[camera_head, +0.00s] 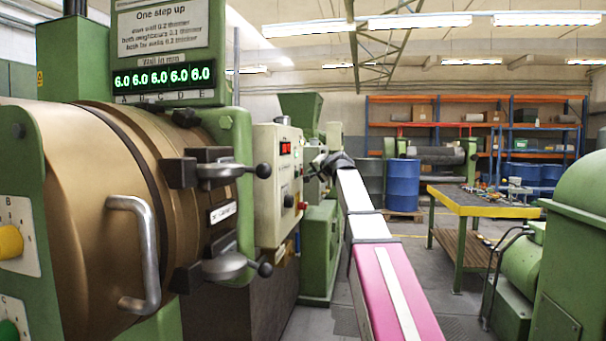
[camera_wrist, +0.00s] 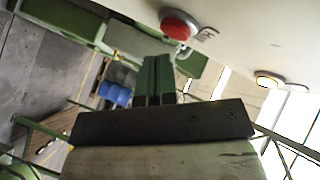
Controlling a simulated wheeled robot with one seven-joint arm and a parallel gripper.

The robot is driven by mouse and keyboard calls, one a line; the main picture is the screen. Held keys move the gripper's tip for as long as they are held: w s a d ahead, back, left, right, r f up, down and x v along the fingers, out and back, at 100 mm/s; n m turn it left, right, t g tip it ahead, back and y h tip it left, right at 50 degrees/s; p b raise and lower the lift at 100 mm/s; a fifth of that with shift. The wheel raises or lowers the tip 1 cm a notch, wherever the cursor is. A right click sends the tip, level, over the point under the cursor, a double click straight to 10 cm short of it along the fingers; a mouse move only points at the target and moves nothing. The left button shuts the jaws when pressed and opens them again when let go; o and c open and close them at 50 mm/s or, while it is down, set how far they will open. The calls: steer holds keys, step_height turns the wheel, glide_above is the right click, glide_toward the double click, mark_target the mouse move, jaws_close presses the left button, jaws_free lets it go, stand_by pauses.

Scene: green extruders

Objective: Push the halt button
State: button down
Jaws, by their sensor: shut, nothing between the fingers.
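The halt button, a round red button in a pale ring, shows large at the top of the wrist view (camera_wrist: 180,24), on the cream face of a control box. In the head view a small red button (camera_head: 302,206) sits low on the cream control box (camera_head: 268,185). My gripper (camera_head: 314,170) is at that box's right side, higher than the red button. In the wrist view my gripper's fingers (camera_wrist: 157,62) are together and empty, their tips just below the red button in the picture. I cannot tell whether they touch it.
An amber button (camera_wrist: 268,79) sits right of the red one in the wrist view. A bronze drum machine (camera_head: 90,200) with protruding clamp handles stands at left. A green workbench (camera_head: 480,207) and blue barrel (camera_head: 402,185) stand farther back. Green machinery (camera_head: 575,260) is at right.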

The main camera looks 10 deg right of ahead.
steer(key=shift+a, duration=0.15)
steer(key=shift+w+a, duration=0.15)
steer(key=shift+a, duration=0.1)
steer(key=shift+w+a, duration=0.1)
steer(key=shift+a, duration=0.25)
stand_by(0.9)
steer(key=shift+d, duration=0.15)
steer(key=shift+s+d, duration=0.25)
steer(key=shift+d, duration=0.35)
stand_by(0.4)
steer(key=d, duration=0.1)
steer(key=s+d, duration=0.1)
steer(key=d, duration=0.2)
steer(key=shift+s+d, duration=0.3)
steer(key=shift+d, duration=0.1)
stand_by(0.3)
